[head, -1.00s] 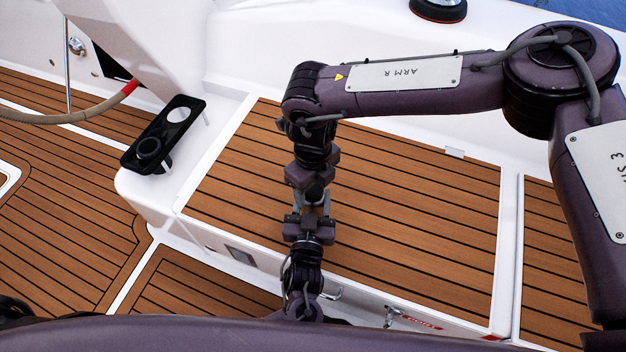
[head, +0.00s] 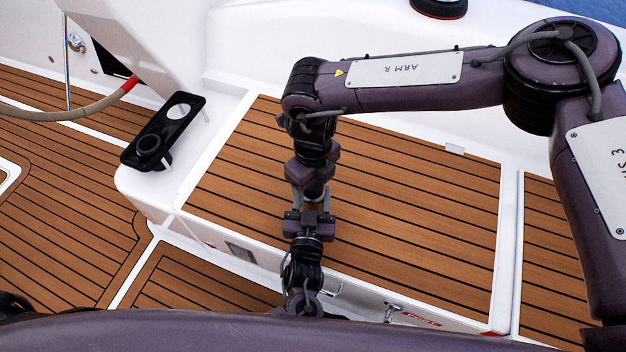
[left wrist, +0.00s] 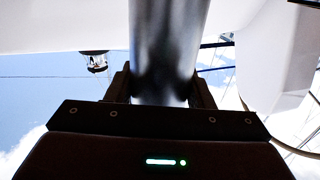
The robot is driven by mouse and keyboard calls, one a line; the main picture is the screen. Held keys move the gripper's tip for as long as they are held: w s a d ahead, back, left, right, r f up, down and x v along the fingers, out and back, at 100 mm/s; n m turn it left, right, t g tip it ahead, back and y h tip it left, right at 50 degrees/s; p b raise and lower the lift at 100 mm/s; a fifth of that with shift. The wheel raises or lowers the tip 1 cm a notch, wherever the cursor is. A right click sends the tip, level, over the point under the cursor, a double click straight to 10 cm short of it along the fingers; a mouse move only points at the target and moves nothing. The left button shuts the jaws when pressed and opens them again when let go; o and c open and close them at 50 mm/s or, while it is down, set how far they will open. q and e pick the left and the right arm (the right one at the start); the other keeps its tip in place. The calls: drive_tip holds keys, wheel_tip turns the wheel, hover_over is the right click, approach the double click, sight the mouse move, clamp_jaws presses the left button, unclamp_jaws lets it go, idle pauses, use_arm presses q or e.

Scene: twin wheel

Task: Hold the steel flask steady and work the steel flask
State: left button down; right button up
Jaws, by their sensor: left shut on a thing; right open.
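The steel flask shows in the left wrist view as a shiny grey upright cylinder (left wrist: 168,45). My left gripper (left wrist: 163,90) is shut on its lower part, with a dark finger on each side. In the head view my left gripper (head: 309,214) is low in the middle, above the front part of the teak seat. My right gripper (head: 314,188) is right above it, coming down over the flask's top, and is open. In the head view the flask is mostly hidden between the two grippers, and I cannot tell whether the right fingers touch it.
The teak-slatted seat (head: 400,210) spreads under both arms, bare around the grippers. A black cup holder (head: 163,132) is at the left on a white moulding. A steering wheel rim (head: 60,117) is at the far left.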

wheel_tip(320, 180, up, 12)
idle(0.6)
use_arm(q)
drive_tip(key=c, duration=0.6)
unclamp_jaws()
drive_tip(key=s, duration=0.7)
drive_tip(key=shift+s+p, duration=0.4)
use_arm(e)
drive_tip(key=shift+r, duration=0.4)
